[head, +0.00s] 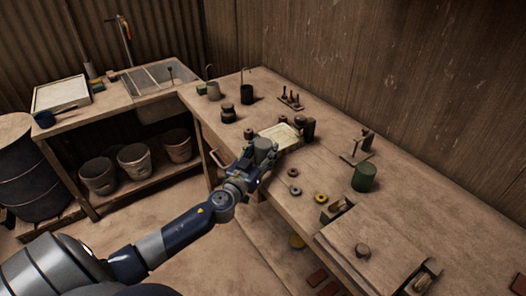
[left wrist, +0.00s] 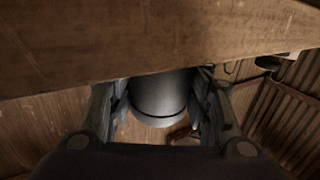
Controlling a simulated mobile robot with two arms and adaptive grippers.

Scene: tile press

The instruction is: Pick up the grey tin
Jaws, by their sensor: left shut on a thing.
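The grey tin (head: 264,143) is in my left gripper (head: 262,156), near the front edge of the long bench in the head view. In the left wrist view the tin (left wrist: 158,98) is a smooth grey cylinder with a dark band near one end. The fingers stand on both sides of it, shut on it. A wooden surface crosses the top of that view and hides part of the tin. I cannot tell whether the tin touches the bench. My right gripper is not in view.
The long bench (head: 440,225) holds a pale tray (head: 279,132) just behind the tin, dark jars (head: 229,113), a green can (head: 364,177) and small rings (head: 321,198). A sink counter (head: 110,108) stands at the back left, with several buckets (head: 135,161) below.

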